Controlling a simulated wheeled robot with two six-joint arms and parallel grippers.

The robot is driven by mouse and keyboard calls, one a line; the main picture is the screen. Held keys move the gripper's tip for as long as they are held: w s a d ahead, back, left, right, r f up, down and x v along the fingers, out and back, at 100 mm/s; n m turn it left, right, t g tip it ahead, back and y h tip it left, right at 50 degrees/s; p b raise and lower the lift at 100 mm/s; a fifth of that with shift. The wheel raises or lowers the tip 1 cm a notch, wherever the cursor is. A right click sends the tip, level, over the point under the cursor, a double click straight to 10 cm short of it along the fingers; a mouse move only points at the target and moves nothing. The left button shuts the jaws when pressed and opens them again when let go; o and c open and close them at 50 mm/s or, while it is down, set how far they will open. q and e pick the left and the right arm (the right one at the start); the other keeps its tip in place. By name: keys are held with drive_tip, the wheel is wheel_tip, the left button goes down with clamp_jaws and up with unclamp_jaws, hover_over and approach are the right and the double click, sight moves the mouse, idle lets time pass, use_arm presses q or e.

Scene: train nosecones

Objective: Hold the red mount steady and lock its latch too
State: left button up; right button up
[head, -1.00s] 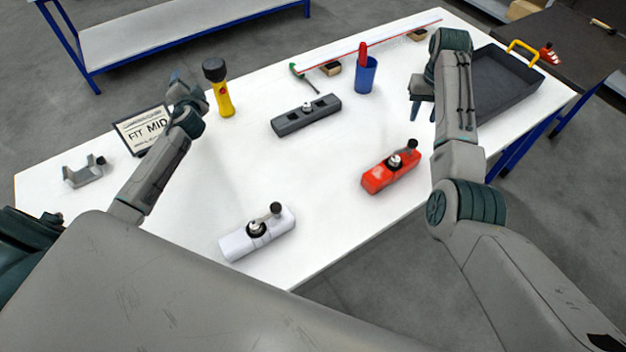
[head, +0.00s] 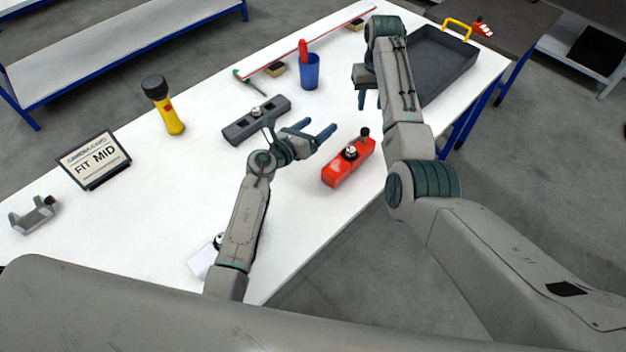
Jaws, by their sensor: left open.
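The red mount (head: 338,178) lies on the white table, in front of and between my two grippers. It carries a silver-and-black pivot and a black-knobbed latch lever (head: 365,132) near its far right end. I cannot tell whether the latch is locked. My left gripper (head: 322,125) is open and empty, just left of and beyond the red mount, apart from it. My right gripper (head: 370,101) is above the table beyond the red mount, fingers pointing down and apart, empty; its arm partly covers it.
A grey mount (head: 240,131) lies just behind my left gripper. A white mount (head: 200,262) is mostly hidden by my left arm. A blue cup (head: 310,75), yellow flashlight (head: 170,118), sign (head: 92,160), grey bracket (head: 32,215) and dark tray (head: 440,62) stand around. The left table middle is clear.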

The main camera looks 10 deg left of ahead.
sight(331, 171)
use_arm(q)
drive_tip(key=s+f+m+g, duration=0.1)
drive_tip(key=s+f, duration=0.1)
drive_tip(key=s, duration=0.2)
drive_tip(key=s+d+f+m+g+y, duration=0.1)
drive_tip(key=s+f, duration=0.2)
drive_tip(key=s+f+m+g, duration=0.1)
drive_tip(key=s+f+m, duration=0.1)
drive_tip(key=s, duration=0.2)
drive_tip(key=shift+s+d+f+y, duration=0.15)
drive_tip(key=shift+s+d+y, duration=0.1)
drive_tip(key=shift+s+y, duration=0.05)
drive_tip(key=shift+f, duration=0.2)
drive_tip(key=x, duration=1)
drive_tip(key=shift+w+f, duration=0.2)
drive_tip(key=shift+f, duration=0.05)
